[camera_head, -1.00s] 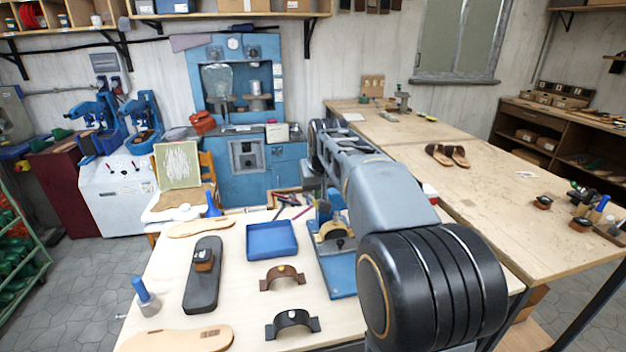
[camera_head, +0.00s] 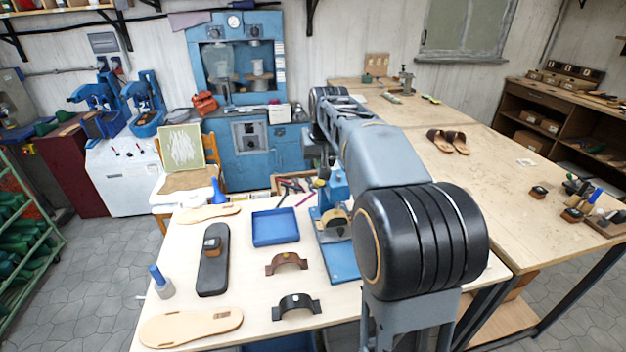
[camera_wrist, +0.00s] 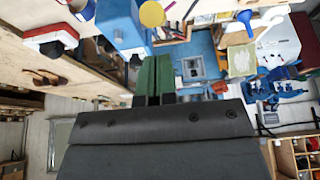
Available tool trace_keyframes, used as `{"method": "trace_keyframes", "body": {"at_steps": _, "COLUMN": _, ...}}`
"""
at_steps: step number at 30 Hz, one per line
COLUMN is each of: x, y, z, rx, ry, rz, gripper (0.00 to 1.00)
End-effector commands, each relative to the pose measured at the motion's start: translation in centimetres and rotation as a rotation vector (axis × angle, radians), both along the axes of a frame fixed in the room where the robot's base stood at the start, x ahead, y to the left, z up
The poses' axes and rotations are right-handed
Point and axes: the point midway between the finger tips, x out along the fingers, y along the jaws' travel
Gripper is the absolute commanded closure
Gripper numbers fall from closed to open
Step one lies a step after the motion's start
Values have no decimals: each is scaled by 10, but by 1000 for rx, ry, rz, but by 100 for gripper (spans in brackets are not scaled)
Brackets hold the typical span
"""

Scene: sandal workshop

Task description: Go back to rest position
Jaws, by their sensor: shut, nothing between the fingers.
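My gripper (camera_wrist: 153,80) shows in the wrist view, its two green fingers together with nothing between them. They point away from the black gripper body, and the wrist view is upside down. In the head view my arm reaches forward from the right of the near table, above the blue press with a brass-coloured part (camera_head: 337,225). My gripper's tips cannot be made out there. No object is held.
The near table (camera_head: 215,300) carries a blue tray (camera_head: 274,227), a black sole (camera_head: 213,260), two curved straps and tan insoles. A long bench with brown sandals (camera_head: 448,141) stands to the right. A blue machine (camera_head: 240,75) stands behind.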

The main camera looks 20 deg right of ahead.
Motion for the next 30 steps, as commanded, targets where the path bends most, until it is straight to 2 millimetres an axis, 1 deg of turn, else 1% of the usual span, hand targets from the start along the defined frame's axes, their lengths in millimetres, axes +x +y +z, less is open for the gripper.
{"method": "trace_keyframes", "body": {"at_steps": 8, "x": -1, "y": 0, "z": 0, "rx": -1, "ry": -1, "rz": 1, "gripper": 100}}
{"method": "trace_keyframes", "body": {"at_steps": 10, "x": -15, "y": 11, "z": 1, "rx": 0, "ry": -4, "rz": 13, "gripper": 100}}
{"method": "trace_keyframes", "body": {"at_steps": 11, "x": -23, "y": 17, "z": 1, "rx": 0, "ry": -6, "rz": 21, "gripper": 100}}
{"method": "trace_keyframes", "body": {"at_steps": 14, "x": -59, "y": 40, "z": -5, "rx": -1, "ry": -11, "rz": 51, "gripper": 100}}
{"method": "trace_keyframes", "body": {"at_steps": 15, "x": -76, "y": 49, "z": -9, "rx": -1, "ry": -12, "rz": 65, "gripper": 100}}
{"method": "trace_keyframes", "body": {"at_steps": 17, "x": -102, "y": 62, "z": -18, "rx": 0, "ry": -15, "rz": 86, "gripper": 100}}
{"method": "trace_keyframes", "body": {"at_steps": 18, "x": -118, "y": 70, "z": -26, "rx": 0, "ry": -16, "rz": 99, "gripper": 100}}
{"method": "trace_keyframes", "body": {"at_steps": 21, "x": -157, "y": 86, "z": -45, "rx": 0, "ry": -21, "rz": 131, "gripper": 100}}
{"method": "trace_keyframes", "body": {"at_steps": 24, "x": -188, "y": 96, "z": -66, "rx": 1, "ry": -24, "rz": 156, "gripper": 100}}
{"method": "trace_keyframes", "body": {"at_steps": 25, "x": -195, "y": 99, "z": -71, "rx": 1, "ry": -25, "rz": 162, "gripper": 100}}
{"method": "trace_keyframes", "body": {"at_steps": 27, "x": -210, "y": 103, "z": -83, "rx": 3, "ry": -25, "rz": 174, "gripper": 100}}
{"method": "trace_keyframes", "body": {"at_steps": 30, "x": -223, "y": 107, "z": -94, "rx": 4, "ry": -26, "rz": 185, "gripper": 100}}
